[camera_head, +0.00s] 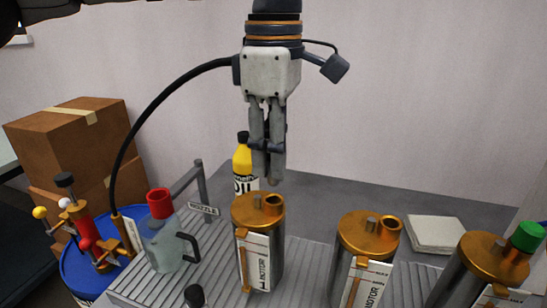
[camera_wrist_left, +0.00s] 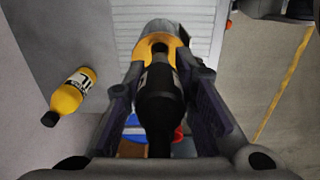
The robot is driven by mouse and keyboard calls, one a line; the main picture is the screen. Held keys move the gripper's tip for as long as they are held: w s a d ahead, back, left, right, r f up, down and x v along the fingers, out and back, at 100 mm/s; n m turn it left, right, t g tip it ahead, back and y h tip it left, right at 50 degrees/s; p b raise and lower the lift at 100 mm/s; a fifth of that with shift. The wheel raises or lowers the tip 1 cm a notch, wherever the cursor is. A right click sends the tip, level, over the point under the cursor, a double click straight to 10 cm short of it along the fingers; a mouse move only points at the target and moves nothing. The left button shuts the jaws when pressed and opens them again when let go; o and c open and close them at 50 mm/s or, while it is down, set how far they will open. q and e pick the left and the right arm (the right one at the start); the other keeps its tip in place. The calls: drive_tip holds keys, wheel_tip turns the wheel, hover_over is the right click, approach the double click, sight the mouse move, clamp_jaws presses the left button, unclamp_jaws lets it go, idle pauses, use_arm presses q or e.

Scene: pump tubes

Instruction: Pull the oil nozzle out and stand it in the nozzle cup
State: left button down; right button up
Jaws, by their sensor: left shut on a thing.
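My left gripper (camera_head: 267,178) points straight down above the brass-topped metal motor (camera_head: 272,215). It is shut on the black oil nozzle (camera_wrist_left: 158,95), which lies between its fingers in the left wrist view. The fingers mostly hide the nozzle in the head view. Its tip is hidden, so I cannot tell whether it touches the motor's top. A black hose (camera_head: 156,98) arches from the blue drum (camera_head: 82,272) to behind the gripper. A grey frame carries a NOZZLE label (camera_head: 203,209). A red cup-like part (camera_head: 160,203) shows beside it; I cannot tell whether this is the nozzle cup.
A clear jug (camera_head: 170,252) with a black handle stands below the red part. Two more brass-topped motors (camera_head: 367,232) (camera_head: 492,253) stand to the right. A yellow oil bottle (camera_head: 242,162) is behind the gripper. Cardboard boxes (camera_head: 70,150) are at left.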

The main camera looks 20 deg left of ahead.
use_arm(q)
drive_tip(key=s+a+r, duration=0.2)
drive_tip(key=a, duration=1.7)
drive_tip(key=shift+s+a+r, duration=0.15)
drive_tip(key=shift+a, duration=0.2)
drive_tip(key=shift+f, duration=2.9)
drive_tip(key=shift+f, duration=1.8)
drive_tip(key=c, duration=1.2)
unclamp_jaws()
drive_tip(key=shift+c, duration=0.2)
